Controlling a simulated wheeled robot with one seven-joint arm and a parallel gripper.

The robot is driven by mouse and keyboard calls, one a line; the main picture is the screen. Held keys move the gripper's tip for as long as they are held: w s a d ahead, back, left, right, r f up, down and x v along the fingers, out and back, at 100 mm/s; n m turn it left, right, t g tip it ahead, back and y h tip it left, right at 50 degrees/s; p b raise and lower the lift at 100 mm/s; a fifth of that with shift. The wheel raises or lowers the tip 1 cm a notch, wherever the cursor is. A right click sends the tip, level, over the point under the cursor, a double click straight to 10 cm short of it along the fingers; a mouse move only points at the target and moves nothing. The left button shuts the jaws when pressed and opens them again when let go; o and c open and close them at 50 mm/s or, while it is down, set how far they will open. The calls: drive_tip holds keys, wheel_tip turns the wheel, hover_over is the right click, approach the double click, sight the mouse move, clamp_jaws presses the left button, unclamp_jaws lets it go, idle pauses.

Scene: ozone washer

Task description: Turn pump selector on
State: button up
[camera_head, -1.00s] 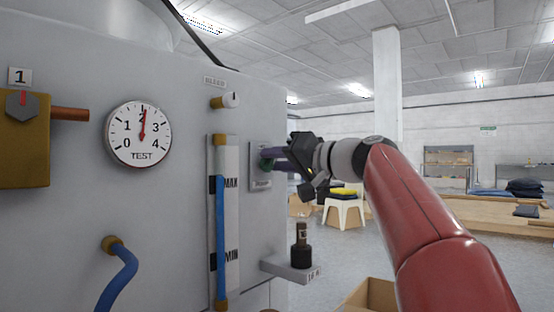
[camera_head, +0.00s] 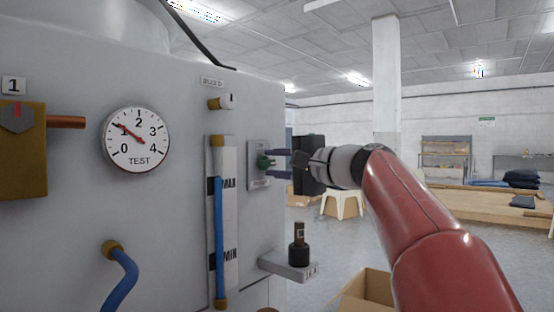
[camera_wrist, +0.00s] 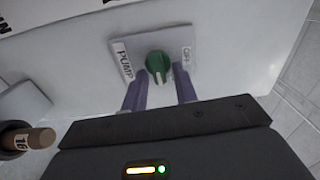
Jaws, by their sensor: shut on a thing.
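The pump selector is a green round knob (camera_head: 263,162) on a small light plate on the machine's right front. In the wrist view the knob (camera_wrist: 157,64) shows a pale mark near its lower edge. The plate carries the words PUMP and OFF. My gripper (camera_head: 271,163) reaches the knob from the right. Its two purple fingers, one above the other in the head view, are shut on the knob. In the wrist view my gripper (camera_wrist: 160,70) has one finger on each side of the knob. The exact contact is partly hidden.
A TEST gauge (camera_head: 138,139) reads about 1. A blue level tube (camera_head: 219,240) runs left of the selector. A bracket (camera_head: 288,265) with a dark plug (camera_head: 299,258) juts out below my gripper. A cardboard box (camera_head: 365,290) stands on the floor.

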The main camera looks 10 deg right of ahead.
drive_tip(key=shift+m, duration=0.5)
drive_tip(key=o, duration=0.6)
drive_tip(key=shift+d+f, duration=0.1)
drive_tip(key=b+v, duration=0.1)
drive_tip(key=v, duration=0.6)
drive_tip(key=shift+s+d, duration=0.2)
drive_tip(key=shift+s, duration=0.15)
